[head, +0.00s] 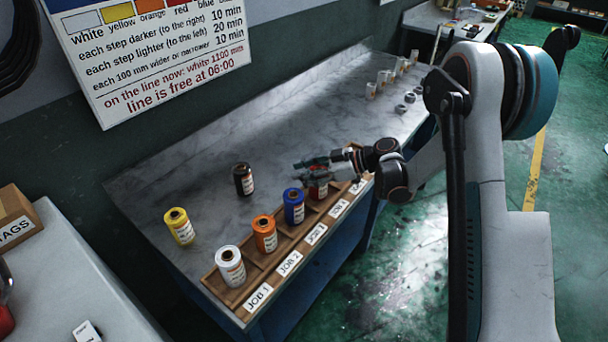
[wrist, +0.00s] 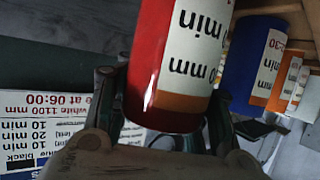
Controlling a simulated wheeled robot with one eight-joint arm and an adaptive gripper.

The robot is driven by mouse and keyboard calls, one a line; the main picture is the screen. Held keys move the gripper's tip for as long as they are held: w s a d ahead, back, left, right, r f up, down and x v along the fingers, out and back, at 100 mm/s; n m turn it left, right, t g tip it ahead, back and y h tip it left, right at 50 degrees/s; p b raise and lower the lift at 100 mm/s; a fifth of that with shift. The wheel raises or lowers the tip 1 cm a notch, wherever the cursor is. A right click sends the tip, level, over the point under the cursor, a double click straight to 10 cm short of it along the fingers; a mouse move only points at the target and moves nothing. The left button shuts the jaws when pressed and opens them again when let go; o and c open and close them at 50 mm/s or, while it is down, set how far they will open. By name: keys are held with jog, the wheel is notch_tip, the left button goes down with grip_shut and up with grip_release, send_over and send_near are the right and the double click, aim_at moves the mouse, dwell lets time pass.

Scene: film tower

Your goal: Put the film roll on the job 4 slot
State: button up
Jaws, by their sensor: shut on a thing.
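My gripper (head: 312,163) is shut on a red film roll (head: 318,191). The roll stands about upright at the fourth place of the wooden rack (head: 222,287), beside the blue roll. In the wrist view the red roll (wrist: 172,70) fills the middle, with its white and orange label showing, between the two fingers. I cannot tell whether its base touches the rack floor. The label at this place (head: 338,209) is too small to read surely. A white roll (head: 230,267) is at job 1, an orange roll (head: 265,235) at job 2 and a blue roll (head: 294,207) at the third place.
A black roll (head: 243,180) and a yellow roll (head: 179,227) stand on the grey bench (head: 150,185) behind the rack. Several small grey and white pieces (head: 385,78) stand farther along. A printed sign (head: 155,50) hangs on the wall. The bench behind the rack has free room.

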jog(key=shift+f, duration=0.15)
jog(key=o, duration=1.5)
jog(key=shift+o, duration=0.2)
